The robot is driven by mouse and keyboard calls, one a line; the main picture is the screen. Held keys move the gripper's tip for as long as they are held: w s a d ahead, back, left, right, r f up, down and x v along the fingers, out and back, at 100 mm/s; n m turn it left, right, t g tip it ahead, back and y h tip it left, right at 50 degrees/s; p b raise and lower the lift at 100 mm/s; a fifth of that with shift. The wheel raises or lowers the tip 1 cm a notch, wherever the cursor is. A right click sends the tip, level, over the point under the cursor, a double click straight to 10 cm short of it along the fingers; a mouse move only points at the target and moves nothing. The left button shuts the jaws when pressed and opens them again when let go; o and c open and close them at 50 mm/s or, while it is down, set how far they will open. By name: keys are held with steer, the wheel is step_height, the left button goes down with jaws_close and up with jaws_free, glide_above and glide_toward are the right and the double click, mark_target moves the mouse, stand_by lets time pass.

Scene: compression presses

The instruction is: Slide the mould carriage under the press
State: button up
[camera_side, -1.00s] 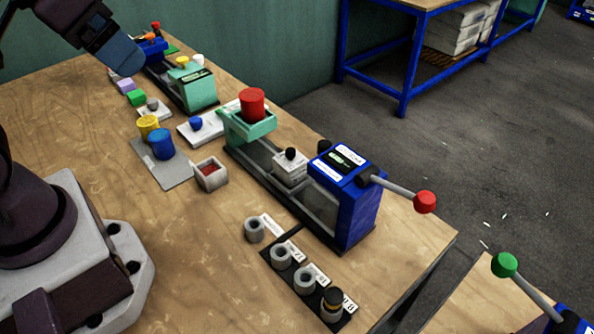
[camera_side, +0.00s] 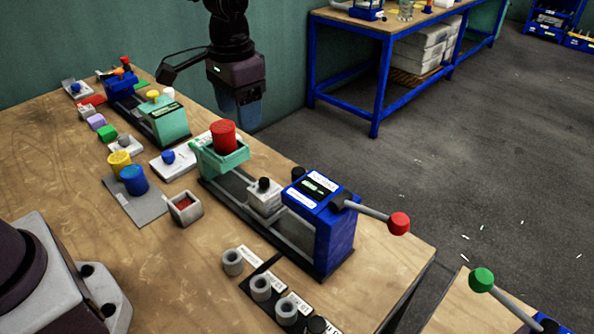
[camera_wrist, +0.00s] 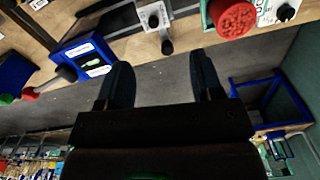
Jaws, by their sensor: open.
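The mould carriage, a pale grey block with a black knob (camera_side: 264,197), sits on dark rails between a teal hopper and the blue press (camera_side: 328,232). The press has a grey lever with a red knob. In the wrist view the carriage (camera_wrist: 152,17) is near the top edge and the blue press (camera_wrist: 86,60) is to its left. My gripper (camera_side: 241,120) is open and empty, raised beyond the teal hopper, apart from the carriage. Its two dark blue fingers (camera_wrist: 163,75) are spread in the wrist view.
A red cylinder (camera_side: 223,136) stands in the teal hopper (camera_side: 218,160). Grey rings (camera_side: 262,288) stand on a dark strip in front of the press. Blue and yellow cylinders (camera_side: 134,180) stand at left. A second, teal press (camera_side: 165,122) is farther back.

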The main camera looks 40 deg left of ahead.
steer(key=w+d+f+g, duration=0.1)
steer(key=w+d+f, duration=0.1)
steer(key=w+f, duration=0.6)
steer(key=m, duration=0.1)
glide_toward(297, 171)
steer(key=shift+t, duration=0.4)
steer(key=f, duration=1)
steer(key=shift+s, duration=0.35)
